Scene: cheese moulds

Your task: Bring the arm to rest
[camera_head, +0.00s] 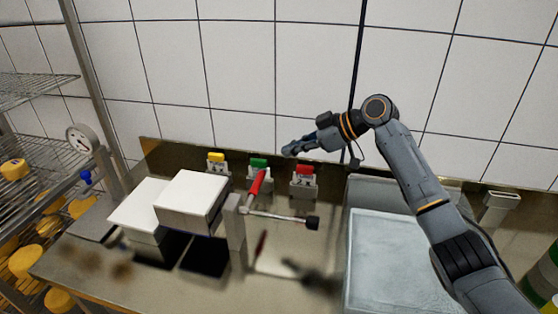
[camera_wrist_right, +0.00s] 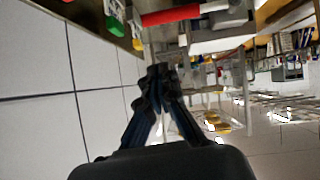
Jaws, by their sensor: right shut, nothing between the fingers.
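My right arm (camera_head: 425,180) comes in from the lower right and bends at the top, in front of the tiled wall. My right gripper (camera_head: 287,150) points left, raised above the bench near the back wall. In the right wrist view the right gripper (camera_wrist_right: 157,72) has its fingertips together, with nothing between them. My left gripper is in neither view.
A steel bench (camera_head: 290,265) carries white blocks (camera_head: 190,200) and a lever with a red grip (camera_head: 257,187). Yellow (camera_head: 216,157), green (camera_head: 259,163) and red (camera_head: 304,169) pieces stand along the wall. A basin (camera_head: 385,255) is below my arm. A wire rack (camera_head: 35,170) stands left.

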